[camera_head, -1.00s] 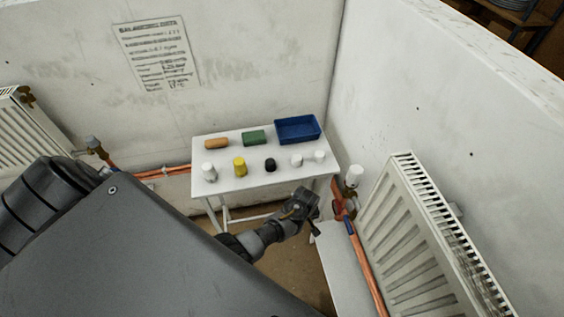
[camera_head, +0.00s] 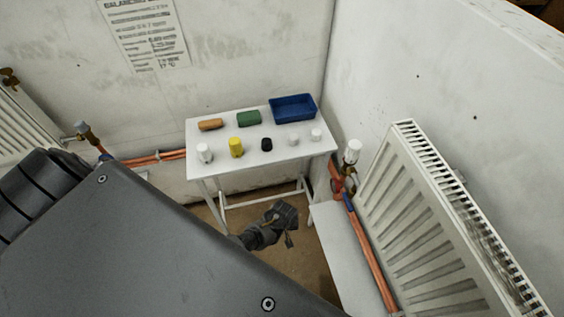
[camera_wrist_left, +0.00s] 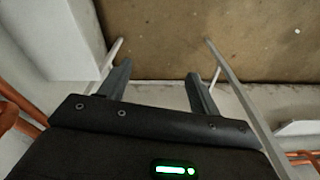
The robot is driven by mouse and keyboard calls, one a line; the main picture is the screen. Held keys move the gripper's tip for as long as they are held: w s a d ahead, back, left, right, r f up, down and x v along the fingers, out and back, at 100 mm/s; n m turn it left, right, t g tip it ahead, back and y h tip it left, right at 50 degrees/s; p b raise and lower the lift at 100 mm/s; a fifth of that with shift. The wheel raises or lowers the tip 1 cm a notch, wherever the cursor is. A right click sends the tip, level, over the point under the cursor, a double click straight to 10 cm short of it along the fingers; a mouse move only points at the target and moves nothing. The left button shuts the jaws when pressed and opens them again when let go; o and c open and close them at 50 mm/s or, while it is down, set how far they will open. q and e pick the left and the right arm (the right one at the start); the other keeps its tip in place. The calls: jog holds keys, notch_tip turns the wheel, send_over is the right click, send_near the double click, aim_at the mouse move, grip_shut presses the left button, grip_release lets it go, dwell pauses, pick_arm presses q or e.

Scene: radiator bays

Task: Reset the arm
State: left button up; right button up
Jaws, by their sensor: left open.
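My left gripper (camera_head: 285,222) is low in front of the white table, over the brown floor, with its arm coming in from behind my grey body panel. In the left wrist view the two fingers of the gripper (camera_wrist_left: 158,75) stand apart with nothing between them. Beyond them are the floor (camera_wrist_left: 180,35) and thin white legs. My right gripper is not in view.
The white table (camera_head: 215,172) holds a blue tray (camera_head: 292,108), a green block (camera_head: 249,118), an orange piece (camera_head: 210,124), a yellow cap (camera_head: 236,147), a black cap (camera_head: 266,144) and several white caps. A radiator (camera_head: 430,220) and copper pipes (camera_head: 370,255) stand right.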

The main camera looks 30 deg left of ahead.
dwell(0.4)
pick_arm(q)
jog(key=s+a+f+m+t+b, duration=0.1)
jog(key=s+f+m+t, duration=0.2)
jog(key=s+f+m, duration=0.5)
jog(key=s+a+f+g+b, duration=0.1)
jog(key=s+f, duration=0.3)
jog(key=s, duration=0.9)
jog(key=s+a+f+m+g+h, duration=0.1)
jog(key=s+a+f+g, duration=0.1)
jog(key=s, duration=1.1)
notch_tip(320, 180, down, 2)
jog(key=shift+a+f+b, duration=0.1)
jog(key=shift+a+b, duration=0.3)
jog(key=shift+a, duration=0.2)
jog(key=shift+c, duration=0.3)
